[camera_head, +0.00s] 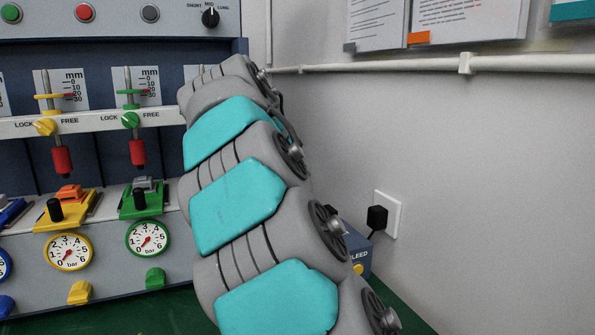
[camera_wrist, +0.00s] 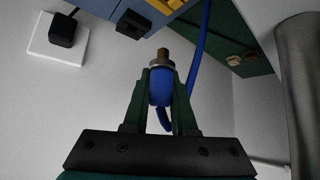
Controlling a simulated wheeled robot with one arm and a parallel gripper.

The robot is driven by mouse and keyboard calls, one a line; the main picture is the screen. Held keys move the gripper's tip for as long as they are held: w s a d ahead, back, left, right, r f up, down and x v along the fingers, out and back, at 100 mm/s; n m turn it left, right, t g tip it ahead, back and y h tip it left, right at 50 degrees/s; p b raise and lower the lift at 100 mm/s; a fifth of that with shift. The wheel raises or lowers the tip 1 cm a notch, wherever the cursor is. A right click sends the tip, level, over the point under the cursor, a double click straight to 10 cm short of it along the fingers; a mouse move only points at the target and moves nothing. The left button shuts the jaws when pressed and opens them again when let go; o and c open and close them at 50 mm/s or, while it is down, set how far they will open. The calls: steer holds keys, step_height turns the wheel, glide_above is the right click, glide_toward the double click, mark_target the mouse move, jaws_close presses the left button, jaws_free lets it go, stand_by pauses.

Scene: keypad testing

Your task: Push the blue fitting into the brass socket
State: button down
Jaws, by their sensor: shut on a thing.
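My gripper (camera_wrist: 161,82) has two dark fingers, shut on the blue fitting (camera_wrist: 161,88) in the wrist view. The fitting has a silver collar and a brass-coloured tip pointing up in the picture. A blue hose (camera_wrist: 199,45) runs from the top edge down behind the right finger, and its bend shows below the fitting. The tip appears free of any surface. I cannot make out the brass socket in either view. In the head view my arm hides the gripper, the fitting and part of the bench.
A blue box marked BLEED (camera_head: 357,252) stands right of my arm, near the wall. A black plug (camera_head: 377,217) sits in a wall outlet; it also shows in the wrist view (camera_wrist: 63,29). The panel with gauges and levers (camera_head: 110,122) fills the left.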

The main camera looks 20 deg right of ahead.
steer(key=shift+f+b, duration=1.8)
steer(key=shift+f, duration=1.1)
steer(key=shift+f, duration=0.5)
steer(key=shift+r, duration=0.15)
stand_by(0.4)
steer(key=shift+f+b, duration=0.45)
stand_by(1.4)
steer(key=shift+r, duration=0.2)
steer(key=shift+r+p, duration=0.3)
stand_by(1.7)
